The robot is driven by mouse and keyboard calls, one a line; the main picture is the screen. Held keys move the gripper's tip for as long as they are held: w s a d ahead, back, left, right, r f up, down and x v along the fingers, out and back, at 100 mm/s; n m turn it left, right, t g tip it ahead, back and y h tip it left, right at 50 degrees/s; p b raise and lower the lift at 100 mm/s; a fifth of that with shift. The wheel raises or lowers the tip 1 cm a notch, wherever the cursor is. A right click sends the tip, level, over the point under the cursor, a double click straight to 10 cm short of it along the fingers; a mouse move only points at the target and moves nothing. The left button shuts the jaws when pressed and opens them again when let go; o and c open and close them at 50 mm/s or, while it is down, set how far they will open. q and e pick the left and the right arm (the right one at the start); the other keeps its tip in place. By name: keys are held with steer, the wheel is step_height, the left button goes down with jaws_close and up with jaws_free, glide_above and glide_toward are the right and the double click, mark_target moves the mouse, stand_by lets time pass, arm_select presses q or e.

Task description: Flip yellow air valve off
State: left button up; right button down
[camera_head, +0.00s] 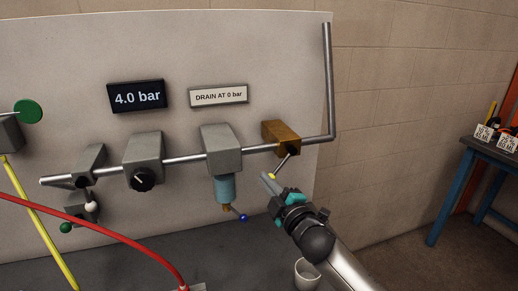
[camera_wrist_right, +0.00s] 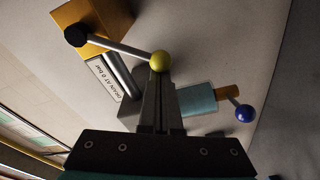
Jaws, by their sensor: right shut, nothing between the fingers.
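The yellow air valve is a brass-coloured block (camera_head: 281,137) on the pipe at the right of the panel. Its grey lever slants down and left to a yellow ball tip (camera_head: 272,176). In the right wrist view the block (camera_wrist_right: 98,22) is at upper left and the yellow ball (camera_wrist_right: 159,61) is at the fingertips. My right gripper (camera_head: 270,180) is shut with nothing between its fingers. Its tips are at the ball, touching or very close; I cannot tell which. My left gripper is not in view.
A grey filter unit with a blue bowl (camera_head: 225,188) and blue-ball drain lever (camera_head: 243,218) is close left of my right gripper. A regulator knob (camera_head: 143,180), a gauge reading 4.0 bar (camera_head: 137,96) and a red hose (camera_head: 110,235) are further left. A white cup (camera_head: 307,274) stands below.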

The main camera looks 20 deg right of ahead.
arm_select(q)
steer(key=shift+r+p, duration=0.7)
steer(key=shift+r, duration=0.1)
arm_select(e)
steer(key=d+f+n+g, duration=0.1)
steer(key=d+f+n, duration=0.2)
steer(key=d+n, duration=0.2)
steer(key=shift+d+n, duration=0.25)
steer(key=shift+n, duration=1.05)
steer(key=shift+w, duration=0.1)
steer(key=shift+a+f, duration=0.1)
steer(key=shift+f, duration=0.05)
